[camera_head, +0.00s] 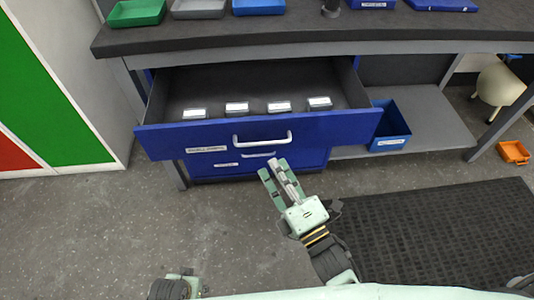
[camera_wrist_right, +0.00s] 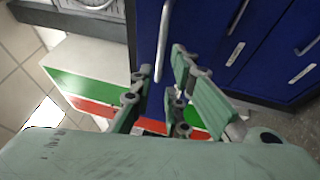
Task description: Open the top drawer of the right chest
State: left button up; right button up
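The blue chest's top drawer (camera_head: 222,142) is pulled far out under the workbench in the head view. Its white bar handle (camera_head: 262,138) is on the front, and several small white-labelled compartments show inside. A second blue drawer (camera_head: 230,166) below it is shut. My right gripper (camera_head: 276,172) is in front of and below the top drawer's front, apart from its handle. In the right wrist view its fingers (camera_wrist_right: 162,95) are spread with nothing between them, and a pale handle (camera_wrist_right: 164,40) shows beyond. My left gripper (camera_head: 182,284) only partly shows at the bottom edge.
The bench top (camera_head: 300,32) carries green, grey and blue trays. A blue bin (camera_head: 392,128) stands on the lower shelf at right. A black mat (camera_head: 440,235) and an orange bin (camera_head: 513,152) lie on the floor. Floor at left is clear.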

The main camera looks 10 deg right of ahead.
jog(key=v, duration=0.5)
dwell(0.4)
